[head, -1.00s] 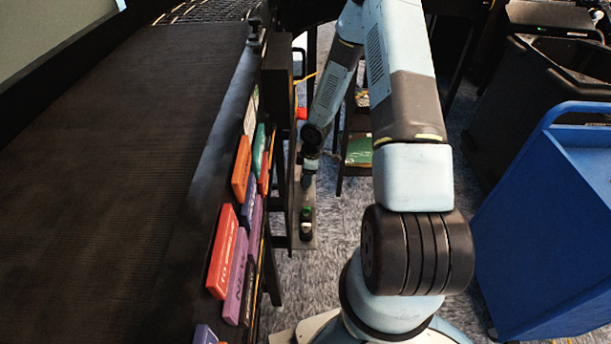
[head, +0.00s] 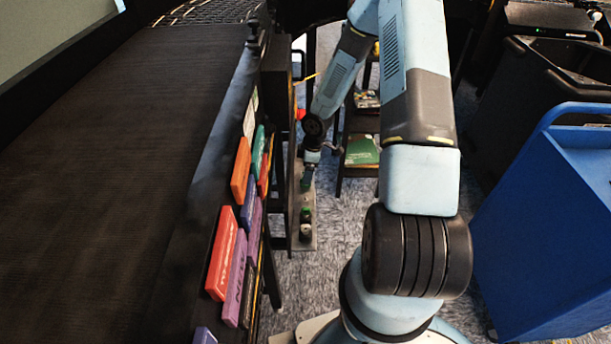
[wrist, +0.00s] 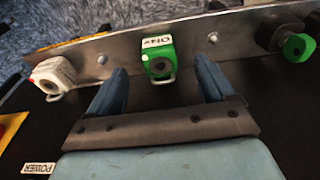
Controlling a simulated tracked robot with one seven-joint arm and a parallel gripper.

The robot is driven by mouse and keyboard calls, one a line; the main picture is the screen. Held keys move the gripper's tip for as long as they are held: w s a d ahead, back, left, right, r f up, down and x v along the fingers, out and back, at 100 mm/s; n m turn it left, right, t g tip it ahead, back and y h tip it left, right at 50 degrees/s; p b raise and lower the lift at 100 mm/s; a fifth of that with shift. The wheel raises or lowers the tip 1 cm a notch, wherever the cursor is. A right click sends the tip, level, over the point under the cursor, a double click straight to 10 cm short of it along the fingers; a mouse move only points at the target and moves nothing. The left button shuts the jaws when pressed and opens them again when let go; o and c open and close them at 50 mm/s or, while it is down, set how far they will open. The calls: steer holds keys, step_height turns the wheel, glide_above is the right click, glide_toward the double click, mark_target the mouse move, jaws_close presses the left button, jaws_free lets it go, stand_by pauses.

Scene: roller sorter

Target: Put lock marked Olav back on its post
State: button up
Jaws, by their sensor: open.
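A green lock (wrist: 158,62) with a white label sits against the metal plate (wrist: 105,47) in the wrist view. My gripper (wrist: 161,66) is open, with one finger on each side of this lock and a gap to both. A white lock (wrist: 52,76) is at the plate's left. A second green piece (wrist: 298,47) is at the right, beside a dark round post (wrist: 277,37). In the head view, my gripper (head: 307,182) is small above the plate (head: 304,200), and its fingers are hard to make out.
The roller sorter's belt (head: 110,150) fills the left. Several coloured tags, including a red one (head: 221,252), line its side. A blue cart (head: 550,220) stands at the right. A small shelf with a green book (head: 362,150) stands behind the arm.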

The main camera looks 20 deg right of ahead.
steer(key=s+d+r+m+t+h, duration=0.1)
steer(key=s+r+m, duration=0.15)
steer(key=r, duration=0.95)
steer(key=s+d+r+m+h, duration=0.1)
steer(key=s+r+m+h, duration=0.15)
steer(key=r, duration=0.85)
steer(key=s+d+r+m+t+h, duration=0.15)
steer(key=s+r, duration=0.25)
steer(key=r, duration=0.8)
steer(key=s+a+r+m+t+y, duration=0.1)
steer(key=s+a+r+m, duration=0.1)
steer(key=s+r+m, duration=0.2)
steer(key=s+a+r+m+t+y, duration=0.1)
steer(key=s+r+m, duration=0.3)
steer(key=s+r, duration=0.6)
steer(key=s+a+y, duration=0.1)
steer(key=s, duration=0.4)
steer(key=shift+a+r, duration=0.15)
steer(key=shift+r, duration=0.2)
steer(key=shift+t, duration=0.25)
